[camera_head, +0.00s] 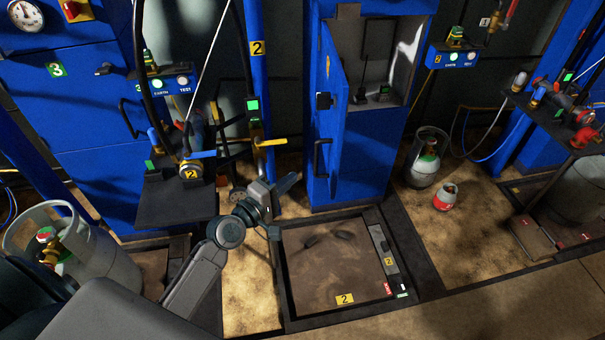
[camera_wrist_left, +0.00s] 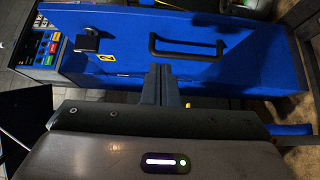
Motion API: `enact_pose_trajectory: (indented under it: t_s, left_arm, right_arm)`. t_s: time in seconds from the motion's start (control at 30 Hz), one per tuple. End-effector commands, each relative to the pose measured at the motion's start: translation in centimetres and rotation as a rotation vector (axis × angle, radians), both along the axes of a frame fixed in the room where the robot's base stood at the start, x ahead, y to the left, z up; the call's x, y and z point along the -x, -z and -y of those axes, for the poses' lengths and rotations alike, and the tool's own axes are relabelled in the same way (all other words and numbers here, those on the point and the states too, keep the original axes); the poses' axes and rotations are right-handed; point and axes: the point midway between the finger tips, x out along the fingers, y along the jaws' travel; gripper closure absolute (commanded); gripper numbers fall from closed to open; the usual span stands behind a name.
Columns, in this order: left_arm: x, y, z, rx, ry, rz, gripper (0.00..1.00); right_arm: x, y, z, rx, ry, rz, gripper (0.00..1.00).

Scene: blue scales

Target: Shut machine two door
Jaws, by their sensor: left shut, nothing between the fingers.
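The machine two door (camera_head: 335,125) is a blue panel that stands open at the left side of the blue machine two cabinet (camera_head: 358,155). It carries a yellow 2 label, a black latch (camera_head: 324,100) and a black bar handle (camera_head: 318,158). The cabinet's grey inside shows to the right of it. My left gripper (camera_head: 288,183) is shut and empty, in front of the cabinet and to the left of the door's lower part. In the left wrist view, its closed fingers (camera_wrist_left: 158,84) point at the blue door (camera_wrist_left: 240,70), below the handle (camera_wrist_left: 187,48). Contact cannot be told. My right gripper is out of view.
A valve stand (camera_head: 190,170) with yellow and blue levers is left of the cabinet. A framed floor plate (camera_head: 335,265) lies in front. A grey cylinder (camera_head: 426,160) and a small red-and-white one (camera_head: 446,196) stand to the right. Another cylinder (camera_head: 65,240) is at the left.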

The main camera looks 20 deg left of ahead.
Motion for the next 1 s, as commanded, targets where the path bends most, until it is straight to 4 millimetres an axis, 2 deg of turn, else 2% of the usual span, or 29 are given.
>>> enact_pose_trajectory:
  t_s: [0.3, 0.4, 0.67, 1.0]
  left_arm:
    - [-6.5, -0.3, 2.2, 0.003, -0.001, 0.004, 1.00]
    - [-8.0, -0.3, 3.1, 0.003, 0.000, 0.002, 1.00]
    - [-9.1, -0.2, 5.8, 0.001, -0.001, 0.003, 1.00]
    - [-9.3, -0.1, 6.2, -0.001, -0.001, 0.003, 1.00]
  right_arm:
    - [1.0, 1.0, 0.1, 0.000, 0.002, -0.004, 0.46]
    - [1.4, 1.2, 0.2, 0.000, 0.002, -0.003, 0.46]
    - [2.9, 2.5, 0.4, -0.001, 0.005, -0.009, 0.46]
    - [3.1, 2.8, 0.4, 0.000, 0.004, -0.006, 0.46]
